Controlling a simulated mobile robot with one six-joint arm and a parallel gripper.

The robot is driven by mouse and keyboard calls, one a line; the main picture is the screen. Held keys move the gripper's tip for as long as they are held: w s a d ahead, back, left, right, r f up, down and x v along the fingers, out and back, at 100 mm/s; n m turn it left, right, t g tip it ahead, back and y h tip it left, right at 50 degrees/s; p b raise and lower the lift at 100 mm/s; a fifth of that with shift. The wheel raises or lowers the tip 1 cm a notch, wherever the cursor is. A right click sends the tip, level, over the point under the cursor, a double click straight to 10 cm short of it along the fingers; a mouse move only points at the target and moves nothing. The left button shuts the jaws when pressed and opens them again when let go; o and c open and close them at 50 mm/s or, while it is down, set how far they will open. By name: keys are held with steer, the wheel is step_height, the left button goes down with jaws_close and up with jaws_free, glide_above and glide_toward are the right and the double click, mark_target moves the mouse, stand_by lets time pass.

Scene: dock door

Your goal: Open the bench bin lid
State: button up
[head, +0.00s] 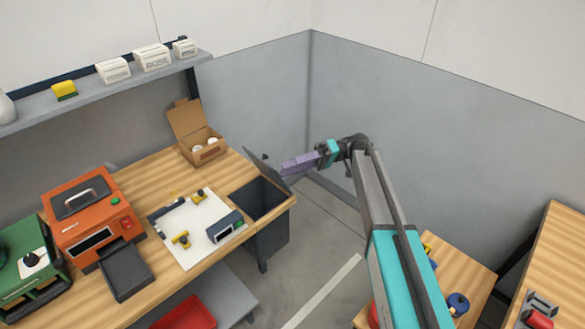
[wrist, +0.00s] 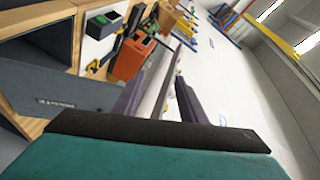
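The bench bin (head: 264,233) is a dark grey box set into the right end of the wooden bench. Its mouth is uncovered and its dark inside shows. Its lid (head: 268,172) is a thin grey panel standing steeply raised along the far right side of the mouth. My gripper (head: 283,168) is just beyond the lid, its purple fingers pointing left. I cannot tell whether they touch it. In the wrist view, my gripper (wrist: 158,90) has its two fingers apart with nothing clearly held between them. A grey labelled panel (wrist: 60,88), likely the lid, lies left of the fingers.
A white mat (head: 188,228) with small parts lies on the bench left of the bin. An open cardboard box (head: 205,153) stands behind. An orange machine (head: 88,213) is farther left. Grey walls meet behind my arm.

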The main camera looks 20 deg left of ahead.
steer(key=shift+c, duration=0.4)
steer(key=shift+f, duration=0.1)
steer(key=c, duration=0.4)
steer(key=s+d+f+m+t+b, duration=0.1)
steer(key=d+f, duration=0.1)
steer(key=f, duration=0.4)
steer(key=s+d+f+m+t+b, duration=0.1)
steer(key=s+d+f+m, duration=0.1)
steer(key=f, duration=0.4)
steer(key=s+d+f+m+t+h+b, duration=0.1)
steer(key=d+f+m, duration=0.1)
steer(key=f, duration=0.4)
steer(key=shift+s, duration=0.25)
jaws_close()
steer(key=s+d+f+m+t+h+b, duration=0.15)
steer(key=s+d+f, duration=0.3)
steer(key=f, duration=0.45)
steer(key=s+d+f+m+t+h+b, duration=0.1)
steer(key=s+d+f+m+h+b, duration=0.15)
steer(key=d+f, duration=0.45)
steer(key=s+d+f+m+h+b, duration=0.4)
steer(key=s+d+f+h+b, duration=0.2)
steer(key=s+d+f, duration=1.8)
steer(key=shift+s+f+m+h, duration=0.3)
steer(key=shift+f+h, duration=0.4)
steer(key=shift+h, duration=0.2)
steer(key=shift+a+t, duration=0.1)
steer(key=shift+t, duration=0.15)
